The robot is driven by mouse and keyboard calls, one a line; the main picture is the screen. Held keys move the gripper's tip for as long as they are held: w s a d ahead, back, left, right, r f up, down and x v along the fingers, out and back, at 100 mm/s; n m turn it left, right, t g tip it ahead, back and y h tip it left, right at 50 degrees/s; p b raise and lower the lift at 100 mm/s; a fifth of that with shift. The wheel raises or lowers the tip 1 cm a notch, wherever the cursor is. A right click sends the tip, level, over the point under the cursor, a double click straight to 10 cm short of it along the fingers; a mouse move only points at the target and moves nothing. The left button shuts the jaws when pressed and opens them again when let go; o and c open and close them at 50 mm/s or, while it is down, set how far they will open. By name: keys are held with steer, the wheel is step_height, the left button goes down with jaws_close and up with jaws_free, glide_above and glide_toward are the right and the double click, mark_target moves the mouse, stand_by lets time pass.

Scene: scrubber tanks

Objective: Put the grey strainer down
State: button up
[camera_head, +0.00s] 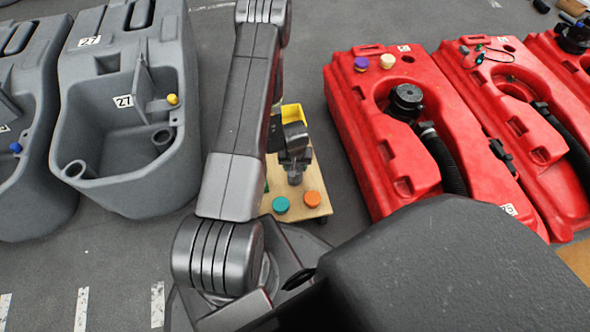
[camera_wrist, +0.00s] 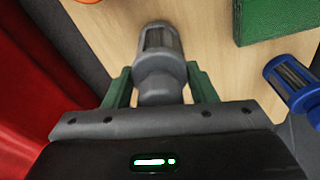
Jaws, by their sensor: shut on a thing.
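The grey strainer (camera_wrist: 158,45) is in the wrist view, with a grey body and a slotted, darker mesh section. My gripper (camera_wrist: 160,84) is shut on its near end, one green finger on each side. The strainer points away from the gripper over a wooden board (camera_wrist: 105,30). I cannot tell whether it touches the board. In the head view, my gripper (camera_head: 295,164) is over the wooden board (camera_head: 297,212), and the strainer (camera_head: 295,178) shows small and partly hidden below it.
A blue strainer (camera_wrist: 292,80) and a green block (camera_wrist: 275,18) are to the right in the wrist view. A teal cap (camera_head: 281,205), an orange cap (camera_head: 312,199) and a yellow bin (camera_head: 292,112) are on the board. Red tanks (camera_head: 375,160) stand right, grey tanks (camera_head: 130,180) left.

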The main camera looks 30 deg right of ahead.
steer(key=shift+f, duration=0.35)
steer(key=shift+f, duration=0.15)
steer(key=o, duration=1.1)
steer(key=r+p, duration=0.2)
steer(key=r, duration=0.2)
steer(key=s+r+p, duration=0.1)
steer(key=r+p, duration=0.2)
steer(key=r, duration=0.1)
steer(key=r+p, duration=0.2)
steer(key=r, duration=0.2)
steer(key=shift+s+a+r, duration=0.15)
steer(key=shift+a+r, duration=0.05)
steer(key=shift+a, duration=0.15)
